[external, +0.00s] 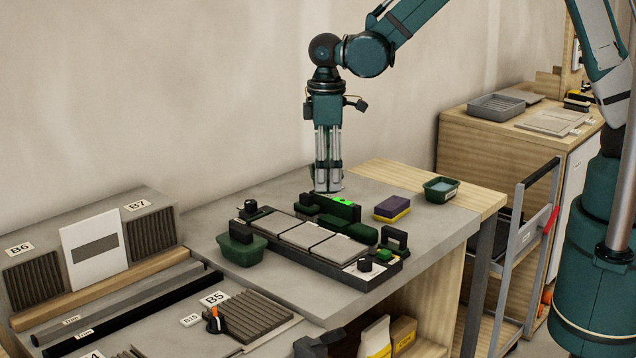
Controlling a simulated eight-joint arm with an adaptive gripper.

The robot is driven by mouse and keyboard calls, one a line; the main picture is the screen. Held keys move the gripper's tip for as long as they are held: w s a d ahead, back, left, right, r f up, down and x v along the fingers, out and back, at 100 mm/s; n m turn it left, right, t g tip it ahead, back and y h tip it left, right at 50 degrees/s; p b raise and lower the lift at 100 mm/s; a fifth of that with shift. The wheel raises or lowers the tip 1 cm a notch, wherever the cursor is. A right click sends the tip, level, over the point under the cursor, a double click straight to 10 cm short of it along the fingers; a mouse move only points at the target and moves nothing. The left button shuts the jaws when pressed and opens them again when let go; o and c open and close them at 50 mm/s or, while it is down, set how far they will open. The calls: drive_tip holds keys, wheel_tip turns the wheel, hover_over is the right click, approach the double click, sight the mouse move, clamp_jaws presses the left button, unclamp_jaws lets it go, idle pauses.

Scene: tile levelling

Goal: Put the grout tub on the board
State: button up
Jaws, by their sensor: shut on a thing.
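My gripper (328,188) points straight down at the back of the grey worktop, behind the tile board. Its fingers are shut on a dark green thing (312,172), mostly hidden behind them; I cannot tell whether it is the grout tub or whether it touches the worktop. A green tub (243,252) stands at the left end of the board, with a dark block at its top. Another green tub (441,190), with pale blue-grey contents, stands at the right on the worktop. The long dark board (333,268) carries several grey tiles. Which tub holds grout is unclear.
A green level (335,207) with a bright light lies behind the tiles, close to my gripper. A purple and yellow sponge (392,208) lies to the right. Black-handled tools (394,240) stand at the board's right end. Worktop between sponge and right tub is free.

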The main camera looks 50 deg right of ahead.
drive_tip(key=w+d+m, duration=0.2)
drive_tip(key=w+d, duration=0.1)
drive_tip(key=d, duration=0.5)
drive_tip(key=w+d+m, duration=0.2)
drive_tip(key=w+d, duration=0.1)
drive_tip(key=d, duration=0.5)
drive_tip(key=m, duration=0.5)
hover_over(387, 181)
drive_tip(key=shift+d+r, duration=0.1)
drive_tip(key=shift+f+b, duration=0.3)
drive_tip(key=shift+f, duration=2.6)
drive_tip(key=shift+f, duration=0.1)
drive_tip(key=shift+f, duration=2)
drive_tip(key=shift+f, duration=0.2)
drive_tip(key=o, duration=1)
drive_tip(key=shift+r, duration=0.25)
